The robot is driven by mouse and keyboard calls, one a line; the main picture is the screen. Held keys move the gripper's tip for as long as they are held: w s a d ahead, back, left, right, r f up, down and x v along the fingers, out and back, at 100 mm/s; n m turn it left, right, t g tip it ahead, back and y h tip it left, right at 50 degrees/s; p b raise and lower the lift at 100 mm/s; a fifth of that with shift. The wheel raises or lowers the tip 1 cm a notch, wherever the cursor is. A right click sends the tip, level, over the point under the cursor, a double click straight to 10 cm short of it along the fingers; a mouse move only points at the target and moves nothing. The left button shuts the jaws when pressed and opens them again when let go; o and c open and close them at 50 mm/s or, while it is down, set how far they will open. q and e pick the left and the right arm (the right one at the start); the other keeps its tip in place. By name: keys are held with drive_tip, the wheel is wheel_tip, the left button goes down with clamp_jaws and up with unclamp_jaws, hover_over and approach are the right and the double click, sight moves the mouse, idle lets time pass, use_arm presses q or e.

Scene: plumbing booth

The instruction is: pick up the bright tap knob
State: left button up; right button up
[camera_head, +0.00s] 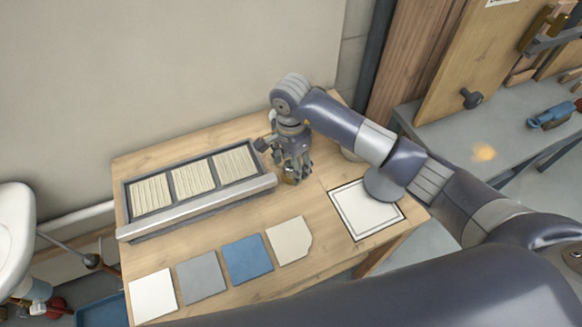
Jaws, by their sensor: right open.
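My right gripper (295,172) points down over the wooden table, just right of the slatted tray, with its fingers apart. A small brass-coloured piece (288,178) shows at its fingertips, low by the table top. It looks like the bright tap knob, but the fingers hide most of it, and I cannot tell whether they touch it. My left gripper is not in view.
A grey-framed tray (196,204) with three ribbed panels stands to the left. Several flat tiles, one blue (248,259), lie along the front. A white square with a dark border (362,214) lies at right, partly under my arm. A wall closes the back.

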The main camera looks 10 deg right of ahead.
drive_tip(key=shift+f, duration=0.55)
drive_tip(key=c, duration=1.2)
drive_tip(key=shift+r, duration=0.1)
